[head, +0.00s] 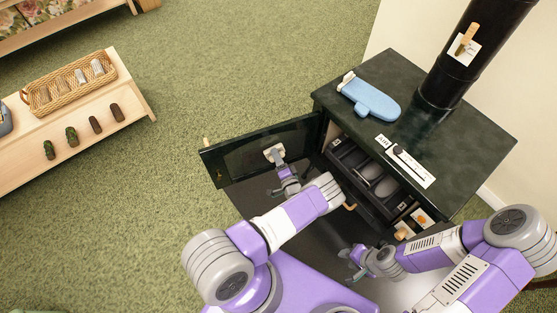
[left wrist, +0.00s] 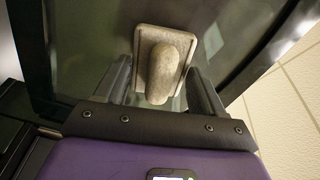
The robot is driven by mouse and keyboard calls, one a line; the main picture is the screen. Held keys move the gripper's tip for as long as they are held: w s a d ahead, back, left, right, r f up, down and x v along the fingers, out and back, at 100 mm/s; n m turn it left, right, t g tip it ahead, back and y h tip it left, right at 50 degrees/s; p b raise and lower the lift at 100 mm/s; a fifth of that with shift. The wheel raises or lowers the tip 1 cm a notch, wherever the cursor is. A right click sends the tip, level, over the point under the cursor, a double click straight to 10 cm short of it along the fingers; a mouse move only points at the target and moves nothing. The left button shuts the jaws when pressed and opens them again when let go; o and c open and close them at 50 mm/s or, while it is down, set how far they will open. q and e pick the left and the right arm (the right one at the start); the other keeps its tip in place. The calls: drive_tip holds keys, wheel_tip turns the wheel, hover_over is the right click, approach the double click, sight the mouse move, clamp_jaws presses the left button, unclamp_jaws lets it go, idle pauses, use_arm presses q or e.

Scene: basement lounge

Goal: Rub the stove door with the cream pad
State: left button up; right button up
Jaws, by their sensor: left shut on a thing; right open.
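The stove (head: 470,150) is dark green, with its door (head: 237,158) swung open to the left. The cream pad (head: 271,151) is against the inner face of the door, near its right half. My left gripper (head: 281,160) is shut on the pad's grip. In the left wrist view the pad (left wrist: 181,38) has a rounded grip between the fingers (left wrist: 162,85), and its plate lies at the dark door pane (left wrist: 235,30); whether it presses firmly I cannot tell. My right gripper (head: 354,265) is open and empty, low in front of the stove.
A blue oven mitt (head: 369,97) and a white label strip with a dark slider (head: 405,162) are on the stove top. A black flue pipe (head: 465,55) rises at the back. A wooden bench (head: 80,125) with a wicker basket (head: 70,84) stands at the left. Green carpet lies between.

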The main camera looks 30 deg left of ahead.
use_arm(q)
drive_tip(key=shift+w+a, duration=0.2)
drive_tip(key=shift+a, duration=0.1)
